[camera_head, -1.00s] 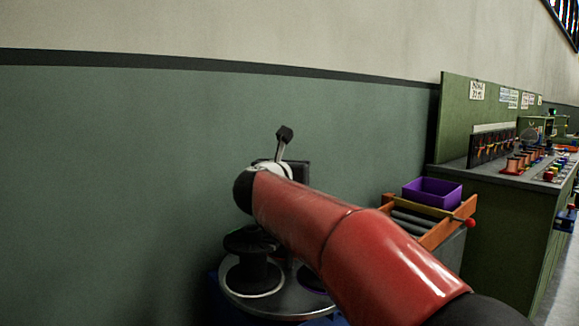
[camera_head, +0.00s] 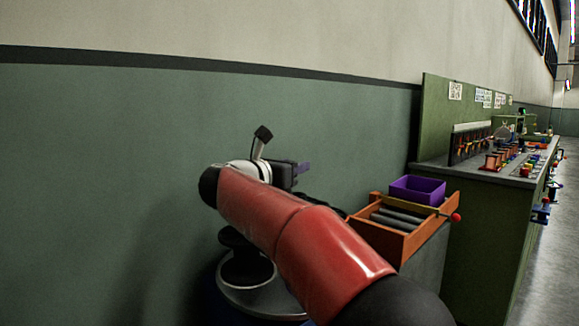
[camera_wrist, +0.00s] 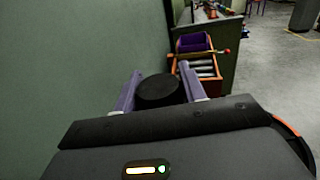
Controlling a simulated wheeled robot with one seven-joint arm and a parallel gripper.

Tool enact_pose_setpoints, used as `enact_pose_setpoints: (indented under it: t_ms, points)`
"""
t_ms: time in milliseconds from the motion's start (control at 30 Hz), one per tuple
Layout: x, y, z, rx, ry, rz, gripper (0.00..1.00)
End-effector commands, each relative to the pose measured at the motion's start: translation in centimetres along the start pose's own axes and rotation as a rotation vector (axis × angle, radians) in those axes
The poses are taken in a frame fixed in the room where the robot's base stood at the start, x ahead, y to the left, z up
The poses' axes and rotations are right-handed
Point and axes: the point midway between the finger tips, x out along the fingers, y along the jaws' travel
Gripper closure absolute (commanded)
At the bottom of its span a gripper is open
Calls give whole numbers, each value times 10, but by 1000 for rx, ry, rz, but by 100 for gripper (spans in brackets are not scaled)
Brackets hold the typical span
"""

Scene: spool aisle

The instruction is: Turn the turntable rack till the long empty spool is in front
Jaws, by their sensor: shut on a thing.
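The turntable rack (camera_head: 262,303) is a round grey plate low in the head view, partly hidden by my red arm. A black spool (camera_head: 246,268) stands upright on its left side. My gripper (camera_head: 304,168) is beyond the arm, with a purple finger showing. In the wrist view, my gripper (camera_wrist: 160,70) has its two purple fingers on either side of a black round-topped thing (camera_wrist: 160,90), apparently a spool, and is shut on it. Its lower part is hidden. I cannot tell which spool is the long empty one.
An orange tray (camera_head: 385,242) with grey rollers and a purple bin (camera_head: 418,189) stands to the right of the rack. Beyond it is a green workbench (camera_head: 480,225) with small parts. A green wall (camera_head: 100,180) closes the back. Open floor (camera_head: 545,240) lies at far right.

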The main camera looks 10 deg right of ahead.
Motion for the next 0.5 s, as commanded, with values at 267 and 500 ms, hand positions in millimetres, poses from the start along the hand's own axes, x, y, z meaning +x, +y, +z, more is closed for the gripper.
enact_pose_setpoints:
  t_ms: [267, 500]
  points:
    - [1, -1, 3, 3, -5, -29, 100]
    - [1, -1, 3, 2, -5, -33, 100]
